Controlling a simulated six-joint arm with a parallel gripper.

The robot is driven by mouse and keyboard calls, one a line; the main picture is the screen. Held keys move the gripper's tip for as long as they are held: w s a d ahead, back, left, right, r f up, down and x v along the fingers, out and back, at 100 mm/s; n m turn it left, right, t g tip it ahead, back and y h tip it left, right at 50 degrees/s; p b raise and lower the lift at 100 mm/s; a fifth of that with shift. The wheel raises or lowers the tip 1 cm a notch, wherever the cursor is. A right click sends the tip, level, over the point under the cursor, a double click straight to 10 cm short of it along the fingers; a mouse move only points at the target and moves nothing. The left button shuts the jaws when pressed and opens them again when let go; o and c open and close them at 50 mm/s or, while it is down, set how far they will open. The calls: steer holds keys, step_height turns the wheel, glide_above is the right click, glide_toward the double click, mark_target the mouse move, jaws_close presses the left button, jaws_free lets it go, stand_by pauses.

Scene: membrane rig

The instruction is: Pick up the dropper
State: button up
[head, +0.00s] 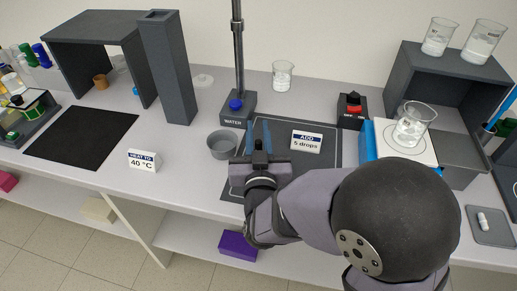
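My gripper (258,137) is over the dark mat (325,160) in the middle of the bench, in front of the water stand. Its two bluish fingers point away from the camera, look apart, and nothing shows between them. No dropper can be made out for certain. A thin blue rod (502,108) leans up at the right edge, partly cut off, and may be it; it is far to the right of my gripper. A small white piece (483,220) lies on a grey tray (490,238) at the right; I cannot tell what it is.
A grey cup (221,145) stands just left of my gripper, and the water stand (236,107) rises behind it. An "ADD 5 drops" sign (306,141) is to the right. A beaker (412,125) stands on a white-topped device (385,145). A dark shelf (445,80) stands behind.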

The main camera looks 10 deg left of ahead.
steer(key=shift+c, duration=0.8)
step_height(320, 180, up, 10)
steer(key=p, duration=0.1)
stand_by(0.3)
steer(key=w+d+r+m+h+p, duration=0.3)
steer(key=w+d+h+p, duration=0.1)
steer(key=d, duration=0.9)
steer(key=w+d+r+m+g+h+p, duration=0.1)
steer(key=w+d+r+m+h+p, duration=0.2)
steer(key=d, duration=1)
steer(key=w+d+r+m+h+p, duration=0.3)
steer(key=d+p, duration=0.5)
steer(key=d, duration=0.5)
steer(key=w+r+h, duration=0.1)
steer(key=w+h, duration=0.1)
steer(key=h, duration=0.1)
steer(key=shift+g+h+p, duration=0.3)
steer(key=shift+g+p, duration=0.05)
steer(key=shift+g, duration=0.05)
